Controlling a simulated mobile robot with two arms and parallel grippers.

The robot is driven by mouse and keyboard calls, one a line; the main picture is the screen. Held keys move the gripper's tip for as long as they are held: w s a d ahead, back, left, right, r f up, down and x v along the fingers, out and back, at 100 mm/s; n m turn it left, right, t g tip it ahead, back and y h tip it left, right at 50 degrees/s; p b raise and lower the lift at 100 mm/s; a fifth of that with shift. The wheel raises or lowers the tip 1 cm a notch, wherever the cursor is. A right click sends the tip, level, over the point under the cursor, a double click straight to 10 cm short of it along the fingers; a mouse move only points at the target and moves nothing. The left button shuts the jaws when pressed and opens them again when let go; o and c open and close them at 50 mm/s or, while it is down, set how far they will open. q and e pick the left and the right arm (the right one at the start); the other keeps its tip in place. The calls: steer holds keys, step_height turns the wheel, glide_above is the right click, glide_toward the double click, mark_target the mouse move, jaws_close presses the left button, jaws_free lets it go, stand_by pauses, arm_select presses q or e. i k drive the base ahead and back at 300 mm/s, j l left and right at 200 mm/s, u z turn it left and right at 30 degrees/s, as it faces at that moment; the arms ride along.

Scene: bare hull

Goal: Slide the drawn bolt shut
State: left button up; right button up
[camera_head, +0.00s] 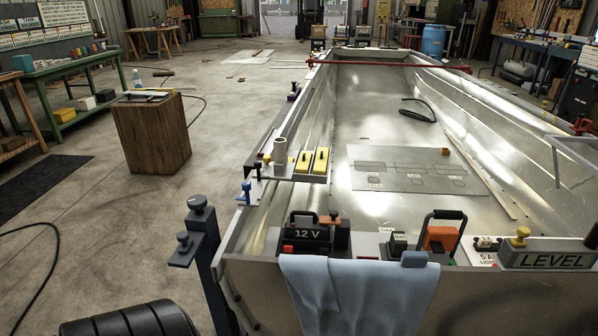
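I cannot tell for sure which fitting is the drawn bolt. Small knobbed fittings sit on the left rim of the metal hull (240,238): a blue-knobbed one (246,190) and a dark-knobbed one (257,169) near a pale upright cylinder (280,152). A yellow knob (520,237) stands on the near right rim by a box marked LEVEL (548,259). They are too small to show any bolt's position. Neither of my grippers is in view.
On the near rim are a black 12 V box (303,233), a blue cloth (355,290) and an orange-and-black device (440,238). Two yellow blocks (312,160) sit by the left rim. A blue post (205,260) stands outside. A wooden block (152,132) stands on open floor.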

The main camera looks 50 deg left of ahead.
mark_target(183, 237)
steer(key=u, duration=1.9)
